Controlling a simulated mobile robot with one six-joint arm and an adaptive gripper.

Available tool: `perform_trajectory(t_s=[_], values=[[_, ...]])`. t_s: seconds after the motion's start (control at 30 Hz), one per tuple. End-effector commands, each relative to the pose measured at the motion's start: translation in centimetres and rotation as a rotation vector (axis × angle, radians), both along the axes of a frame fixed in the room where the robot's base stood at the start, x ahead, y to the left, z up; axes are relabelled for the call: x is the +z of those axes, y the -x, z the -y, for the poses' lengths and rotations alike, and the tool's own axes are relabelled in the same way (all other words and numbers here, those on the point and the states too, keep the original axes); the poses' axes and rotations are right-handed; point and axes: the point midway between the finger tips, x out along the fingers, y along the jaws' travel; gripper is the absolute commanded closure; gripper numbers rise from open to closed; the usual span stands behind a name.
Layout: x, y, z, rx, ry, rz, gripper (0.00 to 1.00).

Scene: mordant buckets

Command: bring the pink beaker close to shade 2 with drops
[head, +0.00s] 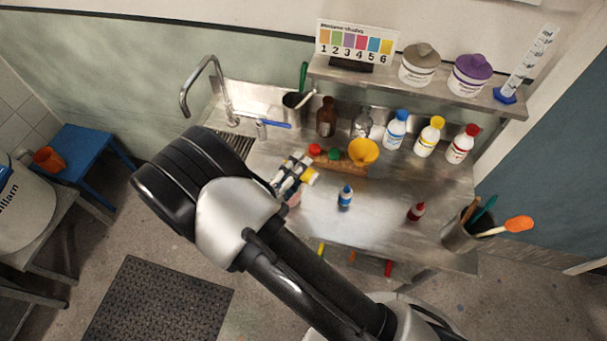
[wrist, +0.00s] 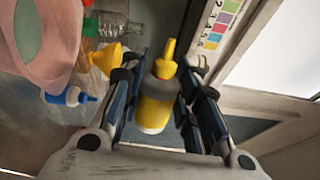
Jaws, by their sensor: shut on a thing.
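My gripper (head: 291,174) is shut on a small dropper bottle with yellow contents and a yellow tip (wrist: 155,105). Its yellow end (head: 311,177) shows beyond the fingers in the head view. The pink beaker (wrist: 62,70) fills the upper left of the wrist view, apart from the fingers; a grey-green oval shows within its pink outline. In the head view only a pinkish bit (head: 294,198) shows beside my arm. The shade card (head: 357,43) stands on the shelf; its shade 2 is green. A blue dropper bottle (head: 345,197) and a red one (head: 416,212) stand on the bench.
A wooden rack (head: 342,165) with red and green caps and a yellow funnel (head: 363,151) lie behind the blue dropper. Brown, clear and white bottles line the back. A utensil pot (head: 463,234) stands at the right front corner. The steel bench is clear between the droppers.

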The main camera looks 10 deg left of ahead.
Motion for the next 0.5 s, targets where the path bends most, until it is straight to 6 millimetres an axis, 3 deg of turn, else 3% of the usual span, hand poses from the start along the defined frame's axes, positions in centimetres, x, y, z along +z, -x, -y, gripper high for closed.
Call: perform_trajectory(t_s=[0.3, 0.5], values=[[3.4, 0.0, 0.0, 0.000, -0.477, 0.216, 0.95], [4.2, 0.0, 0.0, 0.000, -0.613, 0.277, 0.95]])
